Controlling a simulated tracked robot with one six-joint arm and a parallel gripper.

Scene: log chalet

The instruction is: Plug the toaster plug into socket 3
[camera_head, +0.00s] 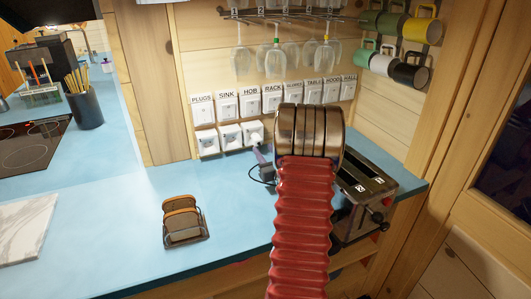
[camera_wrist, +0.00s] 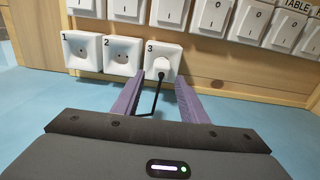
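Socket 3 (camera_wrist: 154,50) is the rightmost of a row of white sockets low on the wooden wall. A white plug (camera_wrist: 161,67) sits in its face, with a black cable hanging from it. The plug also shows in the head view (camera_head: 255,138). My gripper (camera_wrist: 155,82) has purple fingers spread apart on either side of the cable, just short of the plug and not closed on it. The toaster (camera_head: 366,186) stands on the counter at the right, partly hidden by my arm. The cable's full run to the toaster is hidden.
Socket 1 (camera_wrist: 82,50) and socket 2 (camera_wrist: 123,56) are empty. Labelled switches (camera_head: 250,103) run above the sockets, with glasses (camera_head: 275,62) hanging over them. A toast rack (camera_head: 183,222) stands on the blue counter.

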